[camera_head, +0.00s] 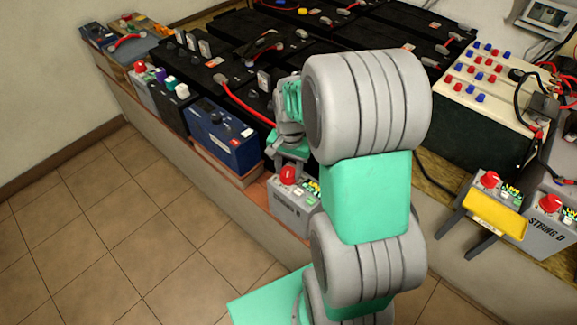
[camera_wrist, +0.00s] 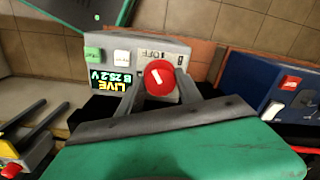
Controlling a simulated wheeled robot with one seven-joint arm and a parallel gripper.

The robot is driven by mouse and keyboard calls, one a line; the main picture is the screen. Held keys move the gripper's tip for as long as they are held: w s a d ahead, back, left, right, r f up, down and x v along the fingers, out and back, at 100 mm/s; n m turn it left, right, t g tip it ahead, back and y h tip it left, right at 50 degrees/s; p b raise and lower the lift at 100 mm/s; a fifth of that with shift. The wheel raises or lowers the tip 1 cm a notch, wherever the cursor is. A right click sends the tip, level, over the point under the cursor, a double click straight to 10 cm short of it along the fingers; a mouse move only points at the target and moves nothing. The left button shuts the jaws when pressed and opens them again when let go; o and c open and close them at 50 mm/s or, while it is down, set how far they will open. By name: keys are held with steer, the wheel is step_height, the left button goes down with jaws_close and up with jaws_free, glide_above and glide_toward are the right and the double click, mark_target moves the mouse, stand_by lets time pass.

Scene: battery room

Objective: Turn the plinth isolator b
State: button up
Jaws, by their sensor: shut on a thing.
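Plinth isolator b is a grey box (camera_head: 291,207) on the low plinth, just below my gripper in the head view. In the wrist view its face (camera_wrist: 108,60) has a green button, a white button and a lit display reading LIVE, B and about 25.2 V. Its round red knob (camera_wrist: 160,78) has a white mark and an OFF label above it. The knob also shows in the head view (camera_head: 289,175). My gripper (camera_head: 289,161) points down at the knob. In the wrist view its two fingers stand on either side of the knob, shut on it.
A blue battery unit (camera_head: 222,136) stands close beside the isolator. Black batteries with red cables fill the bench behind. At right are another red-knob box (camera_head: 490,180), a yellow tray-like piece (camera_head: 494,213) and a box marked STRING D (camera_head: 548,226). Tiled floor at left is clear.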

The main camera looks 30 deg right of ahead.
mark_target(289, 171)
steer(key=n+p, duration=0.1)
steer(key=n, duration=0.4)
steer(key=shift+r+n+p, duration=0.1)
steer(key=shift+n+p, duration=0.2)
steer(key=shift+p, duration=0.05)
steer(key=n+p, duration=0.1)
steer(key=n, duration=0.4)
steer(key=shift+n, duration=0.3)
steer(key=o, duration=1.4)
steer(key=shift+c, duration=0.2)
step_height(289, 171, up, 7)
steer(key=shift+w+d+f+p, duration=0.1)
steer(key=shift+d+p, duration=0.05)
steer(key=shift+p, duration=0.3)
steer(key=shift+r, duration=0.45)
